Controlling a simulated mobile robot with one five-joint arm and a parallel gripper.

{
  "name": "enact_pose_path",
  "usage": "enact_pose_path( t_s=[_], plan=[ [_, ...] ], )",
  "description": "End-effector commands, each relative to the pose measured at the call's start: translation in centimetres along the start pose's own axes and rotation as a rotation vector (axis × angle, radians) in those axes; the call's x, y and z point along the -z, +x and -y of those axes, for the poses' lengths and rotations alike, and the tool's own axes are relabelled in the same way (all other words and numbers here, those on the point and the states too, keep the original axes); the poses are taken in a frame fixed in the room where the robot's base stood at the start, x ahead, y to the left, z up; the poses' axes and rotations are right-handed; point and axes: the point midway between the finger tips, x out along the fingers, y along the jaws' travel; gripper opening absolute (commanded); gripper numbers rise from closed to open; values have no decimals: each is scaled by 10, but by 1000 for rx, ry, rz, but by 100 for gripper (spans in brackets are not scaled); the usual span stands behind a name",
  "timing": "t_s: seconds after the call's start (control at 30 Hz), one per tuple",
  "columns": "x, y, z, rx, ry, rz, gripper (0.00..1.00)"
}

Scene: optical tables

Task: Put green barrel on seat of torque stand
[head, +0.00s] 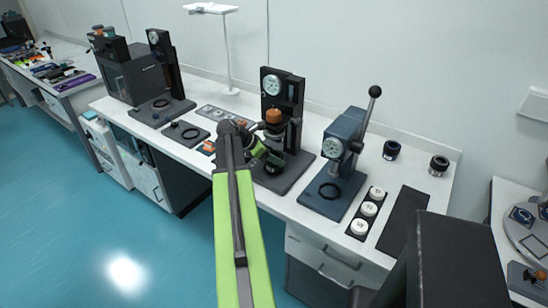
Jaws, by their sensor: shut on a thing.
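My gripper (268,154) is at the end of my green and dark arm, at the front of the black stand (295,95) in the middle of the bench. It is shut on a small dark cylinder with green on it, which looks like the green barrel (275,163). The barrel is low over the stand's base, below an orange knob (273,116). My arm and gripper hide part of it and the seat area, so I cannot tell whether it touches the seat. The stand has a round dial (271,85) on its column.
A blue lever press (343,155) stands right of the stand. Two dark barrels, one with a blue band (391,149) and one brownish (438,166), stand at the back right. White round pieces (369,209) and a dark mat (403,219) lie near the front right.

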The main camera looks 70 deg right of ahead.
Motion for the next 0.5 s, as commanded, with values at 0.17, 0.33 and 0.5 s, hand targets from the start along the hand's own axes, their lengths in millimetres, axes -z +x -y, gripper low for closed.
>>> enact_pose_path(
  t_s=[0.17, 0.33, 0.5],
  plan=[
    [2, 1, 0, 0, 0, 0, 81],
    [2, 1, 0, 0, 0, 0, 87],
    [1, 0, 0, -1, -1, 0, 87]
  ],
)
